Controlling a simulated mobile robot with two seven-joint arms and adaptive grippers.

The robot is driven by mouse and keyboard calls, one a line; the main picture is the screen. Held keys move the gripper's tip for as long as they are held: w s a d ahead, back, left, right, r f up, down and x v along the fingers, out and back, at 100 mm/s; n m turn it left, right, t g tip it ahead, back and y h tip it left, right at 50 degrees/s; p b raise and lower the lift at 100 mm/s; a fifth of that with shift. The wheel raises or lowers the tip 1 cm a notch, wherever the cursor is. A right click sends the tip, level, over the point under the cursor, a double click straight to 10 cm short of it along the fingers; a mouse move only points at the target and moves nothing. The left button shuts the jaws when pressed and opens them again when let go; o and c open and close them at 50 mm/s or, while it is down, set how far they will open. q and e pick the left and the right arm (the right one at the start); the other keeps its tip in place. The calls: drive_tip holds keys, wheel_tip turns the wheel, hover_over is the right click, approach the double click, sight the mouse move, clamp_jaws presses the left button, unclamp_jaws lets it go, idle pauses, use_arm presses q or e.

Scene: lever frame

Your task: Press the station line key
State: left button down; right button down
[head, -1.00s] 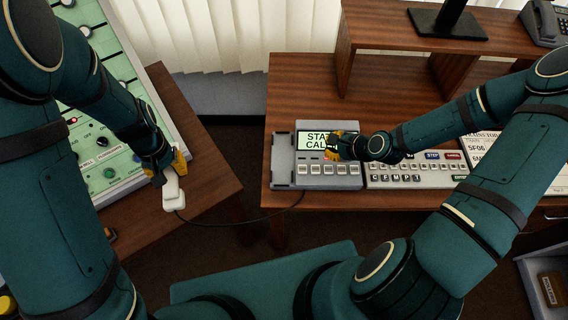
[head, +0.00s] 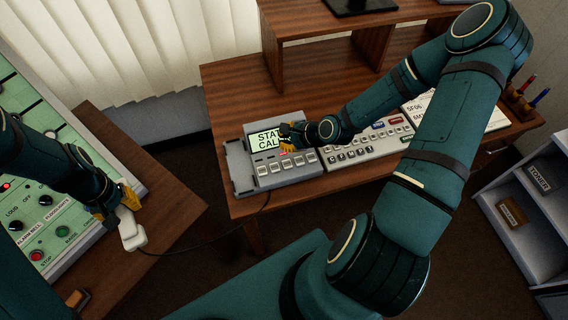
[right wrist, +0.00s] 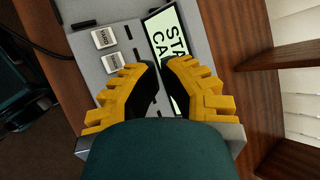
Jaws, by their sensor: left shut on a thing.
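The grey desk phone (head: 238,165) stands on the wooden desk, with a lit display (head: 264,141) partly reading "STAT CAL" and a row of pale keys (head: 275,168) below it. Two keys (right wrist: 104,37) show in the right wrist view; their labels are too small to read surely, and others are hidden by my gripper. I cannot tell which is the station line key. My right gripper (head: 293,142) is over the phone between display and keys, fingertips together (right wrist: 160,64), holding nothing visible. My left gripper (head: 118,209) is shut on the white handset (head: 131,232), off its cradle.
A keyboard panel (head: 352,148) adjoins the phone on the right. A wooden shelf (head: 290,25) stands behind. A green control panel (head: 60,215) lies at left. A cord (head: 205,244) runs from handset to phone across the gap between the desks. Grey bins (head: 530,210) stand at right.

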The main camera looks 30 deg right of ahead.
drive_tip(key=b, duration=0.6)
hover_over(286, 160)
wheel_tip(286, 160, down, 7)
drive_tip(key=shift+a+r, duration=0.1)
drive_tip(key=shift+r, duration=0.05)
drive_tip(key=shift+f+b, duration=0.55)
drive_tip(key=shift+f, duration=0.25)
drive_tip(key=shift+f, duration=0.1)
drive_tip(key=shift+f, duration=0.3)
idle(0.3)
drive_tip(key=shift+f, duration=0.35)
idle(0.6)
idle(0.3)
drive_tip(key=shift+r+p, duration=0.6)
drive_tip(key=shift+r, duration=0.2)
